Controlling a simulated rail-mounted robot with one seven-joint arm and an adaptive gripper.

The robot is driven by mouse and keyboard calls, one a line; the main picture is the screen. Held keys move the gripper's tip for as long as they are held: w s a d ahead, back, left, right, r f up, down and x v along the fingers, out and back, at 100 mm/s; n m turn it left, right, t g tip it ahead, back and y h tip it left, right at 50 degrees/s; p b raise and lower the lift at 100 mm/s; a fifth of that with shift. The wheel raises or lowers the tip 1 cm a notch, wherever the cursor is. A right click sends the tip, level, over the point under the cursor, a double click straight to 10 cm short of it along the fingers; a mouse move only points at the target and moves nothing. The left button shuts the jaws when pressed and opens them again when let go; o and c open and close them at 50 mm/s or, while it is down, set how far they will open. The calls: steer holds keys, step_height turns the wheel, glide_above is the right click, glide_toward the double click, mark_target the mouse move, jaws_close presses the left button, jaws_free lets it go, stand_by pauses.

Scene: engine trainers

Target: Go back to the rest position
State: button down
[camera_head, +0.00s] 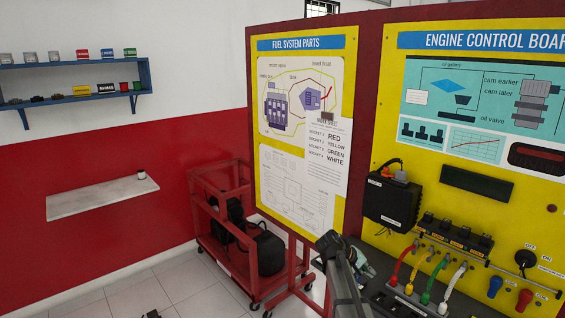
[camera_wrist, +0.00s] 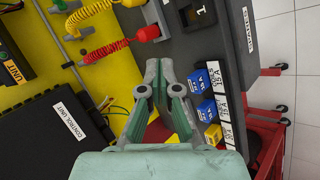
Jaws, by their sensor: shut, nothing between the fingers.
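In the wrist view, my gripper (camera_wrist: 159,70) is shut and empty, its grey-green fingers meeting at the tips. The black control unit (camera_head: 391,203) is on the yellow engine control board (camera_head: 483,179).
Red, yellow, green and white cables (camera_head: 427,279) arch at the board's lower edge. A red cart (camera_head: 204,222) with black containers stands left of the board. A white wall shelf (camera_head: 95,197) and a blue shelf (camera_head: 70,64) hang further left. The floor between is mostly clear.

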steer(key=s+a+f+m+g+y, duration=0.1)
steer(key=s+a+f+y, duration=0.4)
steer(key=s+f, duration=0.75)
steer(key=s+a+f+m+g+y, duration=0.1)
steer(key=s+a+f+y, duration=0.5)
steer(key=s, duration=1)
steer(key=s+a+f+g+h+b, duration=0.2)
steer(key=s+f+g+b, duration=0.5)
steer(key=s+f, duration=2.2)
step_height(320, 180, down, 3)
steer(key=b, duration=0.3)
steer(key=shift+s+m, duration=0.2)
steer(key=shift+m, duration=0.1)
